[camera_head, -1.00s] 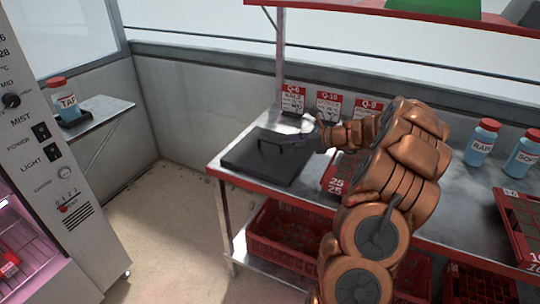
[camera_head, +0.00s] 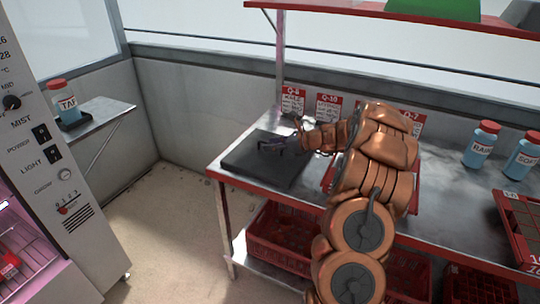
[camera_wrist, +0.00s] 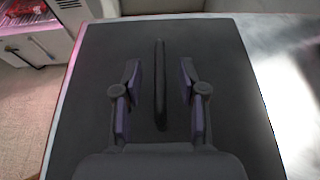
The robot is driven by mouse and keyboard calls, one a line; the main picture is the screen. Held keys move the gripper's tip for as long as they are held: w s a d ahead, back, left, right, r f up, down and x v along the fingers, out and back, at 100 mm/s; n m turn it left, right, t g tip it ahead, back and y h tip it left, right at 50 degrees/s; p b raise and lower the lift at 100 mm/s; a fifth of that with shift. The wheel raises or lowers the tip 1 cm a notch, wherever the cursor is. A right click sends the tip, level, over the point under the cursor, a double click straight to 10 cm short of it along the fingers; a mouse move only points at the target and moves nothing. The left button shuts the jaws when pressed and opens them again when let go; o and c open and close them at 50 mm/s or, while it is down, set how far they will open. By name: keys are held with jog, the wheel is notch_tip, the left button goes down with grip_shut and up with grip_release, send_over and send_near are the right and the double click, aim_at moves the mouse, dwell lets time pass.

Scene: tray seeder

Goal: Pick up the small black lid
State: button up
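The black lid (camera_head: 255,172) is a flat dark square with a raised bar handle. It lies at the left end of the metal table (camera_head: 440,200). In the wrist view the lid (camera_wrist: 235,130) fills most of the picture, and its handle (camera_wrist: 160,85) stands upright along the middle. My gripper (camera_head: 268,147) is over the lid at the handle. In the wrist view my gripper (camera_wrist: 160,75) is open, with one finger on each side of the handle and a gap on both sides. What lies under the lid is hidden.
Red-capped bottles (camera_head: 482,145) and a red tray (camera_head: 518,232) stand to the right on the table. Label cards (camera_head: 292,100) stand along the back. A red crate (camera_head: 280,238) is on the lower shelf. A grey control cabinet (camera_head: 45,150) stands at the left.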

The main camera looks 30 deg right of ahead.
grip_shut()
jog(key=shift+r, duration=0.1)
dwell(0.4)
